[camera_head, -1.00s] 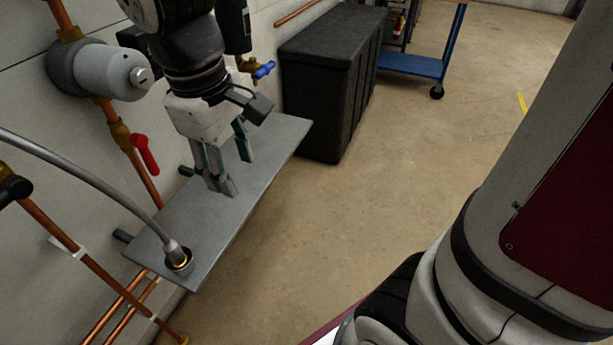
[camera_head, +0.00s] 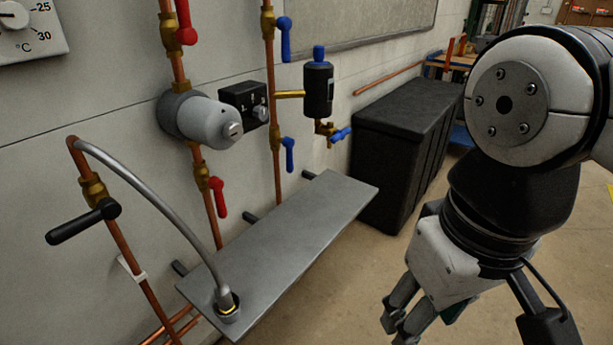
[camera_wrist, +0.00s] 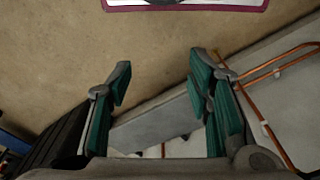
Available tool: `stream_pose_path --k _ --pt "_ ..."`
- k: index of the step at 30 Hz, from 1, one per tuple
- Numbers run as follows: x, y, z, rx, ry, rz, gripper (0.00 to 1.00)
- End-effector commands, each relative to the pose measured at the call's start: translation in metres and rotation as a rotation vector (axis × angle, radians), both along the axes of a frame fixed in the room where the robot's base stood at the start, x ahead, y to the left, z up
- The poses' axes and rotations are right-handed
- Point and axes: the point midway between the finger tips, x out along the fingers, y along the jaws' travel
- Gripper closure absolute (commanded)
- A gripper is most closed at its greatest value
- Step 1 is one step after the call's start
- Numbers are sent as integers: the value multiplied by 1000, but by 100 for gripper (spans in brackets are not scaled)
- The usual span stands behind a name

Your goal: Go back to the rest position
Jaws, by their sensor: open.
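My gripper (camera_head: 408,318) is at the lower right of the head view, out over the floor and to the right of the grey wall shelf. Its lower fingers are partly cut off by the frame's bottom edge. In the wrist view my gripper (camera_wrist: 158,82) shows its two green-padded fingers spread wide with nothing between them. The grey shelf (camera_head: 295,232) lies beyond the fingers; it also shows in the wrist view (camera_wrist: 155,128).
Copper pipes (camera_head: 120,240) run along the wall, with red levers (camera_head: 217,197), blue levers (camera_head: 289,155) and a black lever (camera_head: 82,222). A grey cylinder valve (camera_head: 205,120) juts out. A black chest (camera_head: 400,150) stands behind the shelf. The floor (camera_head: 330,310) right of the shelf is open.

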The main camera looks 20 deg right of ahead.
Motion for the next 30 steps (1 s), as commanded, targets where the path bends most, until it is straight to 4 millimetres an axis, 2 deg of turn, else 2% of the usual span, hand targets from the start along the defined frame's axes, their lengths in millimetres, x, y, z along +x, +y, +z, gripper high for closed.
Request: stream_pose_path --k 12,23,30 --pt "0 0 4 -1 -2 2 54" --pt "5 1 67 -1 -90 9 54" --pt "5 2 127 0 -175 16 54"
